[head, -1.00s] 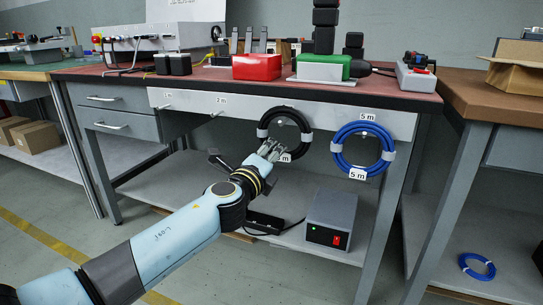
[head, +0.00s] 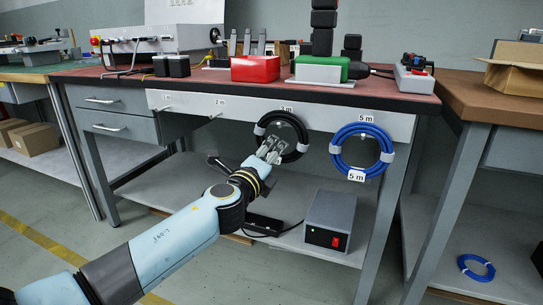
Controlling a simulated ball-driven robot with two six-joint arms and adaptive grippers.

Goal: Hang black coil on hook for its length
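The black coil (head: 301,137) with light bands is at the front rail (head: 238,107) of the bench, below the 3 m label (head: 286,108). A small bright piece shows inside its ring; I cannot tell whether the coil rests on a hook. My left gripper (head: 271,149) is at the coil's lower left, its fingers overlapping the ring. Whether they are closed on it is unclear. The 2 m hook (head: 215,116) is bare. My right gripper is not in view.
A blue coil (head: 388,146) with 5 m tags hangs right of the black one. Another blue coil (head: 476,268) lies on the right bench's lower shelf. A grey power box (head: 330,220) stands on the shelf below. Red and green boxes stand on the bench top.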

